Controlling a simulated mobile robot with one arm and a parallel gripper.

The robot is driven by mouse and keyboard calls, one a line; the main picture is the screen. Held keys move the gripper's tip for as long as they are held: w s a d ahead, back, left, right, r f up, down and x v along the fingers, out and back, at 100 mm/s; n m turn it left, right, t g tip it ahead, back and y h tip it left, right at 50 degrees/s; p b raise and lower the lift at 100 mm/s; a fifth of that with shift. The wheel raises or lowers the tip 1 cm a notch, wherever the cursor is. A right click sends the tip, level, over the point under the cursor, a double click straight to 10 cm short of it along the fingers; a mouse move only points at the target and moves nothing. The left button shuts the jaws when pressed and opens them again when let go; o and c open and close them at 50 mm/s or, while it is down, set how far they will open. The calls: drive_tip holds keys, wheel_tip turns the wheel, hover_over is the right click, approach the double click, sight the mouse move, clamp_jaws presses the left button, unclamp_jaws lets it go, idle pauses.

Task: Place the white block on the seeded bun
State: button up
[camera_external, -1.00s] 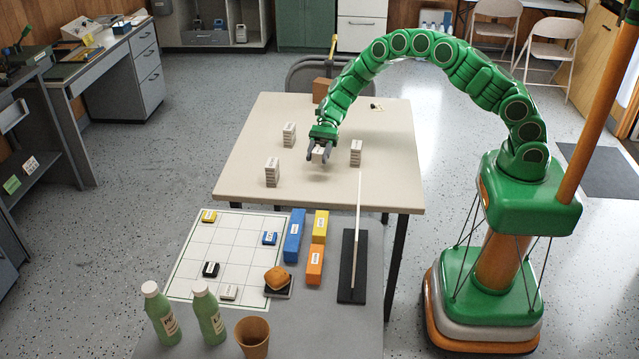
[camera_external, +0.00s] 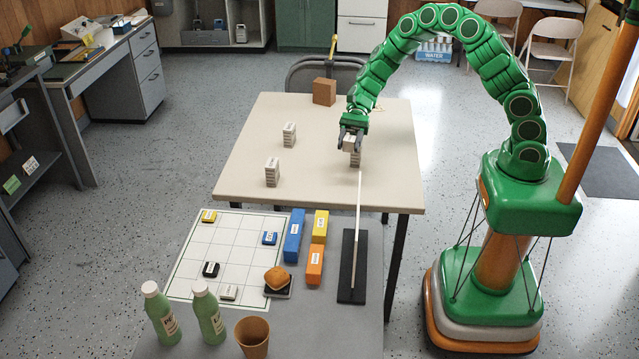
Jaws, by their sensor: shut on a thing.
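The seeded bun (camera_external: 277,277) is orange-brown and sits on a small dark base at the corner of the white grid sheet. A small white block (camera_external: 229,292) with a label lies on the front edge of the sheet, left of the bun. My gripper (camera_external: 351,144) is over the right side of the cream table, far behind the bun. It is shut on a pale block (camera_external: 349,146). The held block is at the top of the right white stack (camera_external: 356,160); I cannot tell whether they touch. The fingers partly hide both.
Two more white stacks (camera_external: 289,135) (camera_external: 272,172) stand on the cream table (camera_external: 320,190). Blue, yellow and orange blocks (camera_external: 293,236) lie beside the grid. A thin upright pole on a black base (camera_external: 352,270), two green bottles (camera_external: 209,315) and a brown cup (camera_external: 252,336) stand in front.

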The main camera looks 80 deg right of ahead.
drive_tip(key=shift+s+r, duration=0.1)
drive_tip(key=shift+s, duration=0.05)
drive_tip(key=shift+a, duration=0.1)
drive_tip(key=w+a+r+n+g, duration=0.1)
drive_tip(key=a+r, duration=0.1)
drive_tip(key=a, duration=1.2)
drive_tip(key=w+a+r+g, duration=0.1)
drive_tip(key=w+a+r, duration=0.1)
drive_tip(key=a, duration=1.1)
drive_tip(key=w+a+r+n, duration=0.1)
drive_tip(key=a+r, duration=0.1)
drive_tip(key=a, duration=1.2)
hover_over(276, 274)
drive_tip(key=shift+s+d+f, duration=0.1)
drive_tip(key=shift+f, duration=2.2)
drive_tip(key=shift+s+d+f, duration=0.1)
drive_tip(key=shift+f, duration=2.15)
drive_tip(key=shift+f, duration=0.1)
drive_tip(key=shift+w+a+f, duration=0.15)
drive_tip(key=shift+w, duration=0.05)
drive_tip(key=shift+f, duration=1.6)
